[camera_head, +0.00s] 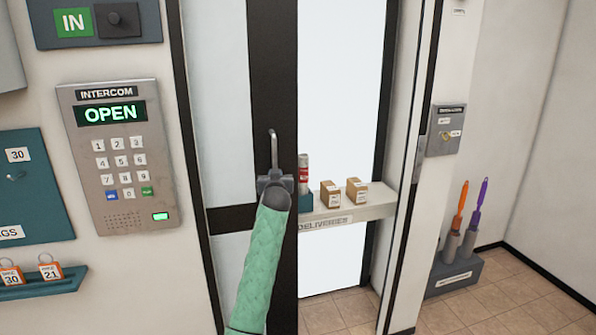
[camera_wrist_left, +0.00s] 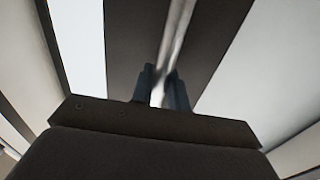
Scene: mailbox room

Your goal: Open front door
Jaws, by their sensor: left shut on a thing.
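The front door has a dark frame (camera_head: 272,80) with pale glass (camera_head: 222,120). Its upright metal handle (camera_head: 273,148) is on the dark stile. My left gripper (camera_head: 275,180) is shut on the handle, with my green-sleeved arm coming up from below. In the left wrist view the two fingers (camera_wrist_left: 161,88) close around the metal bar (camera_wrist_left: 176,40), against the dark stile. The door appears to stand ajar, with a bright gap and tiled floor right of the stile. My right gripper is not in view.
The intercom (camera_head: 118,155) on the left wall reads OPEN. A deliveries shelf (camera_head: 375,205) with small boxes (camera_head: 330,194) shows right of the stile. A lock box (camera_head: 446,130) is on the right wall, above a floor stand (camera_head: 455,275) with orange and purple tools.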

